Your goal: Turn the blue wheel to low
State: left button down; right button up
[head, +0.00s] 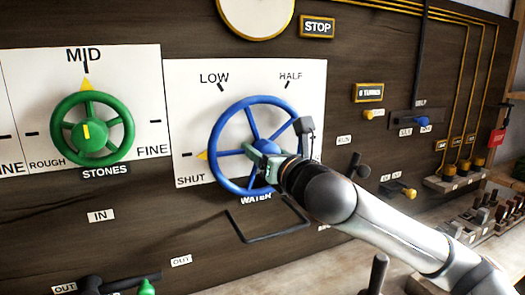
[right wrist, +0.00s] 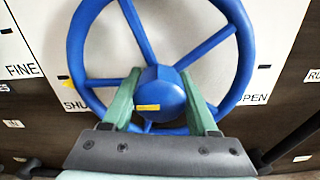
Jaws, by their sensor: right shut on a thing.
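The blue wheel (head: 228,117) is mounted on a white plate marked SHUT, LOW and HALF, with WATER below it. A yellow pointer (head: 202,155) at the wheel's left rim sits just above SHUT, well below the LOW mark (head: 221,87). My right gripper (head: 266,150) is at the wheel's centre. In the right wrist view my right gripper (right wrist: 160,76) has its green fingers on either side of the blue hub (right wrist: 160,88), shut on it. The hub's yellow mark (right wrist: 148,107) points left. My left gripper is not in view.
A green wheel (head: 125,131) marked STONES stands to the left, its pointer at MID. A dark bar handle (head: 268,236) juts out below the blue wheel. Small levers with blue and yellow knobs (head: 409,193) are to the right. A dark lever (head: 120,283) is at bottom left.

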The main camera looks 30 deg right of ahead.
jog(key=c, duration=0.7)
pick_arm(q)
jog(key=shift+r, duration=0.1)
pick_arm(e)
jog(key=shift+r+m+p, duration=0.1)
jog(key=shift+m+p, duration=0.35)
jog(key=shift+m, duration=0.15)
jog(key=shift+m+p, duration=0.55)
jog(key=shift+m, duration=0.15)
jog(key=m+p, duration=0.1)
jog(key=m, duration=0.1)
jog(key=shift+a+m, duration=0.1)
jog(key=shift+m, duration=0.2)
jog(key=m+p, duration=0.1)
jog(key=m, duration=0.1)
jog(key=shift+m+p, duration=0.35)
jog(key=shift+m, duration=0.05)
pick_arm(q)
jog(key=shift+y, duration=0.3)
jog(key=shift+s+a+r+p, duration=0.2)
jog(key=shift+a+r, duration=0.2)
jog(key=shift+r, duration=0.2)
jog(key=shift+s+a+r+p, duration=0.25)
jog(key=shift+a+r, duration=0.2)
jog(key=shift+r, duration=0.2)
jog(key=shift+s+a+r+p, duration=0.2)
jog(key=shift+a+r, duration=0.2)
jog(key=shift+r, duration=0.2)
pick_arm(e)
jog(key=shift+m, duration=1.9)
